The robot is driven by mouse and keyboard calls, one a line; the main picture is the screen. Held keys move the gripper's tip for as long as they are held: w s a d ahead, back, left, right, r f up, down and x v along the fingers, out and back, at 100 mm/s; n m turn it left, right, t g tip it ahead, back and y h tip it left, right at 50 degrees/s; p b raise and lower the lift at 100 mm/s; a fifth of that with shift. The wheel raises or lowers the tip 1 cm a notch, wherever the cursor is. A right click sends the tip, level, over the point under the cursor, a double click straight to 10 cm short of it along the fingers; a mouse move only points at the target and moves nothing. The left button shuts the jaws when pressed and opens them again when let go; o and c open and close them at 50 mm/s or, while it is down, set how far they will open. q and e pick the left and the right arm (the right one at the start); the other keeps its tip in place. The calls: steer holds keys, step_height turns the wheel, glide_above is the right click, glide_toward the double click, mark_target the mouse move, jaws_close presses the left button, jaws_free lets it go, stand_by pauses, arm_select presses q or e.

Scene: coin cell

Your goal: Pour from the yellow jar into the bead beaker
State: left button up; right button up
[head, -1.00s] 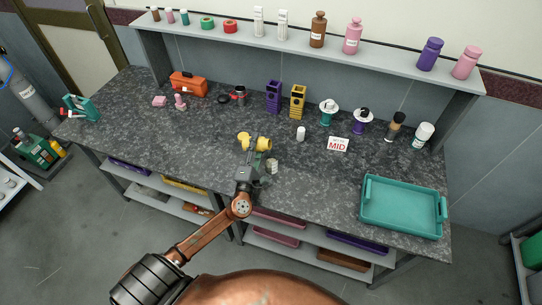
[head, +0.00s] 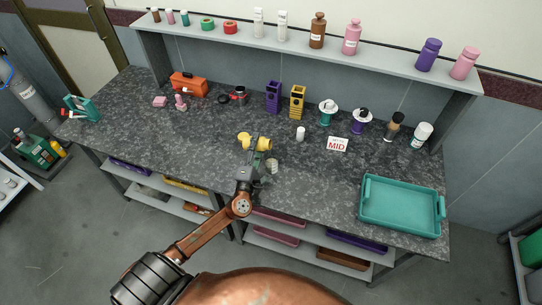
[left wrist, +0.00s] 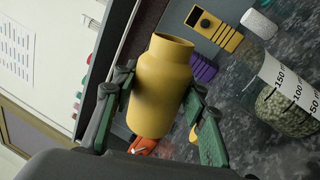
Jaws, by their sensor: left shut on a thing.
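The yellow jar (head: 263,144) is held in my left gripper (head: 254,145) above the middle of the bench. In the left wrist view the jar (left wrist: 160,90) sits between the two green-grey fingers (left wrist: 160,98), which are shut on its sides. Its open mouth shows at the top of that picture; its contents are hidden. In the head view it looks tipped, but the exact tilt is unclear. The clear bead beaker (head: 272,166) stands on the bench just right of my gripper. In the left wrist view the beaker (left wrist: 288,106) holds pale green beads and shows volume marks. My right gripper is out of view.
A white cylinder (head: 300,133) stands behind the beaker, with purple (head: 273,97) and yellow (head: 297,103) holders farther back. A MID sign (head: 338,145) and a teal tray (head: 402,232) are to the right. The bench between beaker and tray is clear.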

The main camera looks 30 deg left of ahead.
arm_select(q)
steer(key=shift+r+m+p, duration=0.2)
steer(key=shift+m+p, duration=0.2)
steer(key=shift+p, duration=0.05)
stand_by(0.6)
steer(key=shift+w+d+f+m+t+h+p, duration=0.1)
steer(key=shift+f+m+h+p, duration=0.2)
steer(key=shift+m, duration=0.4)
steer(key=shift+s+d+f+m+t+h+p, duration=0.1)
steer(key=shift+d+f+m+h+p, duration=0.2)
steer(key=shift+m, duration=0.4)
steer(key=shift+w+a+f+m+t+h+p, duration=0.15)
steer(key=shift+m+p, duration=0.25)
steer(key=shift+m, duration=0.3)
stand_by(2.9)
steer(key=shift+d+r+m+p, duration=0.25)
steer(key=shift+r+m+p, duration=0.05)
steer(key=shift+m+p, duration=0.65)
stand_by(1.1)
